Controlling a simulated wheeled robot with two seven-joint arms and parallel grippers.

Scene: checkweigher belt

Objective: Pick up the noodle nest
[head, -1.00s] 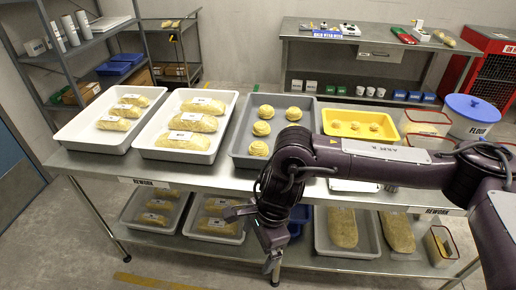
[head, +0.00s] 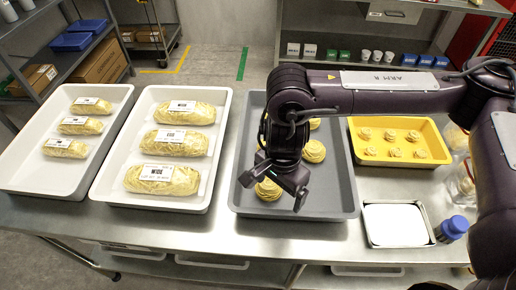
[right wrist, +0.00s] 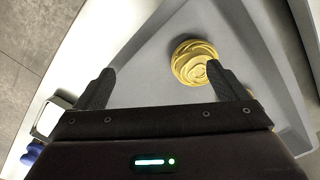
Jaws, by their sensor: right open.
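Yellow noodle nests lie in the grey tray (head: 335,205). One nest (head: 268,190) is in the near part of the tray, partly behind my right gripper (head: 272,191). Two more nests, one (head: 315,152) at the tray's right side and another (head: 315,124) behind it, are partly hidden or close to my arm. My right gripper is open and empty above the tray, pointing down. In the right wrist view a nest (right wrist: 196,62) shows nearer the right-hand finger of the open gripper (right wrist: 165,72), off the middle of the gap. My left gripper is not in view.
Two white trays with bagged noodles, one (head: 212,190) next to the grey tray and one (head: 85,180) farther left, stand on the steel table.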

